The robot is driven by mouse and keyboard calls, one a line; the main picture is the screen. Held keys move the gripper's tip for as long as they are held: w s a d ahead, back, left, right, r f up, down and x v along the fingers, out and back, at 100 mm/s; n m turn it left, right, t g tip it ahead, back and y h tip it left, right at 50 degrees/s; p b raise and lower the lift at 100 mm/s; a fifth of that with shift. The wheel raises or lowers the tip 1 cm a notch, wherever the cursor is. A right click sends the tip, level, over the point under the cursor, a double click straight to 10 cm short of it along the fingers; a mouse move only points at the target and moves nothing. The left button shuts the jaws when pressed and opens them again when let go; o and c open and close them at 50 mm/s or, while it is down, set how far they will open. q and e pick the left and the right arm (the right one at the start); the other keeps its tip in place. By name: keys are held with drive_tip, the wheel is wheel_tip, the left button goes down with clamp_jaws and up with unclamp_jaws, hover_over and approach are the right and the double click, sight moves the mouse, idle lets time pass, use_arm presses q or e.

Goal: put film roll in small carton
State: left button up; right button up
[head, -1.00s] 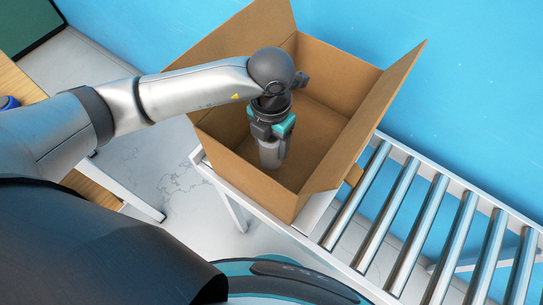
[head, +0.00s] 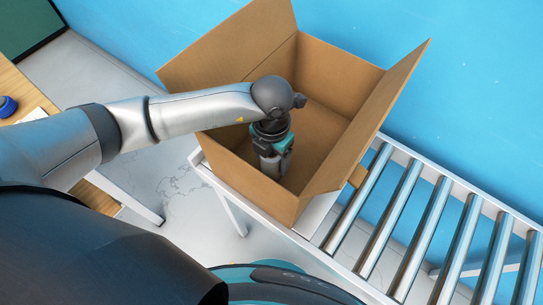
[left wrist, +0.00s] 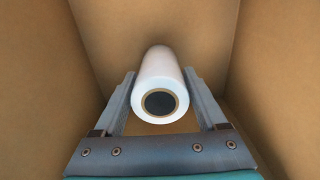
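The small carton (head: 225,58) is an open brown box with its flaps raised, standing at the left end of a roller conveyor. My left arm reaches over its near left side, and my left gripper (head: 272,160) points down inside it. In the left wrist view, the white film roll (left wrist: 152,116) with a dark hollow core lies between the two fingers of my left gripper (left wrist: 160,85). The fingers appear closed on its sides. The carton's brown walls (left wrist: 270,70) surround it. Whether the roll's far end touches the carton floor cannot be told. My right gripper is out of view.
The conveyor's metal rollers (head: 400,215) extend right of the carton and are bare. A wooden table (head: 15,85) with a blue round object (head: 8,105) is at the left edge. A blue wall (head: 440,90) stands behind.

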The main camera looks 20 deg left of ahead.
use_arm(q)
drive_tip(key=shift+o, duration=1.4)
drive_tip(key=shift+r, duration=0.25)
wheel_tip(320, 180, up, 11)
drive_tip(key=p, duration=0.2)
drive_tip(key=shift+f+p, duration=0.1)
drive_tip(key=shift+p, duration=0.25)
drive_tip(key=shift+r, duration=0.5)
